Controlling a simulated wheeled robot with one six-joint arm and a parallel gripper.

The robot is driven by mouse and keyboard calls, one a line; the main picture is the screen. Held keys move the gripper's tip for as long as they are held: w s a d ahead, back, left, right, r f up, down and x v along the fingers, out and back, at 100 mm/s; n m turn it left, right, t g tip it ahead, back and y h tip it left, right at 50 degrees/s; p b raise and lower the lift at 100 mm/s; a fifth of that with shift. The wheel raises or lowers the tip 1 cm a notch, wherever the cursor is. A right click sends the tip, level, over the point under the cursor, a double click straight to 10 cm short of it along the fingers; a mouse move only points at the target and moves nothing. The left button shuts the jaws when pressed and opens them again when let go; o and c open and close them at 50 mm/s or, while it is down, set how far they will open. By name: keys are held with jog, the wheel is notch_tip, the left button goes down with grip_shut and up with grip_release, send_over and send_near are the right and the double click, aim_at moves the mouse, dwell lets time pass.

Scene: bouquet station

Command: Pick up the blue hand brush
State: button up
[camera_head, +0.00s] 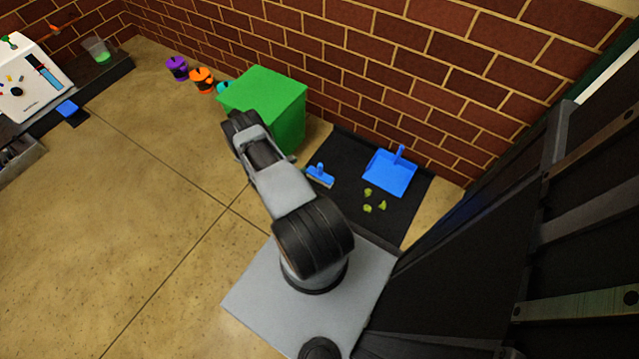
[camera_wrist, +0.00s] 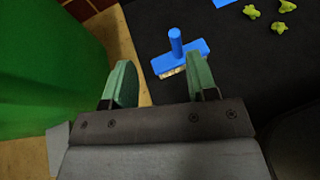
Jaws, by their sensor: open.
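The blue hand brush (camera_head: 321,174) lies on a black mat (camera_head: 345,160) beside the green box, with its pale bristles along one edge. In the wrist view the brush (camera_wrist: 181,57) shows its upright blue handle and wide head, lying ahead of my gripper and a little right of its middle. My gripper (camera_wrist: 160,82) is open, with two green fingers and nothing between them. The right fingertip overlaps the lower edge of the brush head in the picture; I cannot tell whether they touch. In the head view my arm hides the gripper.
A green box (camera_head: 275,100) stands close left of the mat; it fills the left of the wrist view. A blue dustpan (camera_head: 389,173) and several green scraps (camera_head: 368,207) lie on the mat's right. Purple (camera_head: 178,68) and orange (camera_head: 202,80) containers stand along the brick wall.

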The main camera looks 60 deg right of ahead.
jog(key=n+b, duration=0.1)
jog(key=b, duration=0.1)
send_near(319, 168)
jog(key=b+x, duration=0.1)
jog(key=x, duration=0.5)
jog(key=shift+d+f+b, duration=0.1)
jog(key=shift+d+b, duration=0.2)
jog(key=shift+b, duration=0.05)
jog(key=shift+b+x, duration=1.45)
jog(key=shift+x, duration=1.65)
jog(key=shift+w+d, duration=0.1)
jog(key=shift+r, duration=0.25)
jog(key=shift+c, duration=0.4)
grip_shut()
